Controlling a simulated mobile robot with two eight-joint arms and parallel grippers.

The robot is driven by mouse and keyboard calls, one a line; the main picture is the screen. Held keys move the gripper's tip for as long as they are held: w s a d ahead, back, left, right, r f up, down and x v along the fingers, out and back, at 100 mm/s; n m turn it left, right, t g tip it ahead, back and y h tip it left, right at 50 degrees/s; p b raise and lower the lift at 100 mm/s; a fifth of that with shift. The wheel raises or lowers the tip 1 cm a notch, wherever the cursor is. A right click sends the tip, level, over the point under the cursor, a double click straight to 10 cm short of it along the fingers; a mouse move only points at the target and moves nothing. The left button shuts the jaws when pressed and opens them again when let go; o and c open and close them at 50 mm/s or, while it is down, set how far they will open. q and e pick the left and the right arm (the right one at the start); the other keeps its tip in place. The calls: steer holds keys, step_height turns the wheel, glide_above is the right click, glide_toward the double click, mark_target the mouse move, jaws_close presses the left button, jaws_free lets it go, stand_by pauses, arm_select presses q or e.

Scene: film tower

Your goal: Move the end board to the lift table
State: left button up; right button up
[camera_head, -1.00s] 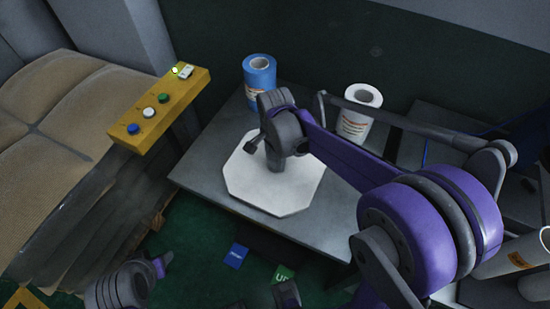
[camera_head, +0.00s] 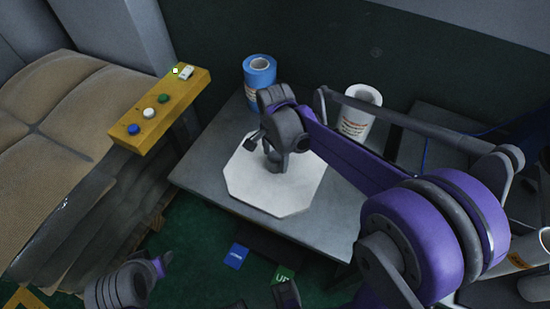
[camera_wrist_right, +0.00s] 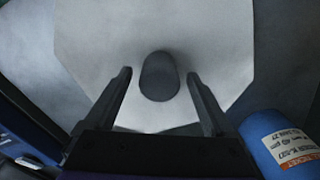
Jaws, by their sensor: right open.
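The end board appears to be the white eight-sided board (camera_head: 300,195), lying flat on a grey metal table (camera_head: 215,150). A dark round knob (camera_wrist_right: 159,76) stands up near its middle. My right gripper (camera_head: 274,163) is over the board's middle. In the right wrist view my right gripper (camera_wrist_right: 158,80) is open, one finger on each side of the knob, with gaps on both sides. Part of my left arm (camera_head: 118,286) shows at the bottom left of the head view; its jaws are not clear. No table is marked as the lift table.
A blue roll (camera_head: 260,75) and a white roll (camera_head: 358,115) stand behind the board; the blue roll also shows in the wrist view (camera_wrist_right: 282,142). A yellow button panel (camera_head: 160,108) and stacked tan sacks (camera_head: 50,110) are on the left. Blue and green cards lie on the floor.

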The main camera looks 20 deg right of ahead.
step_height(320, 180, up, 10)
steer(key=shift+f+p, duration=0.1)
steer(key=shift+p, duration=0.3)
steer(key=s+f+n+t, duration=0.2)
steer(key=s+f+n, duration=0.1)
steer(key=s+n, duration=0.4)
steer(key=s+f+n+t, duration=0.3)
steer(key=s+f+n, duration=0.1)
steer(key=s+n, duration=0.4)
steer(key=shift+s+a, duration=0.4)
steer(key=shift+s, duration=0.3)
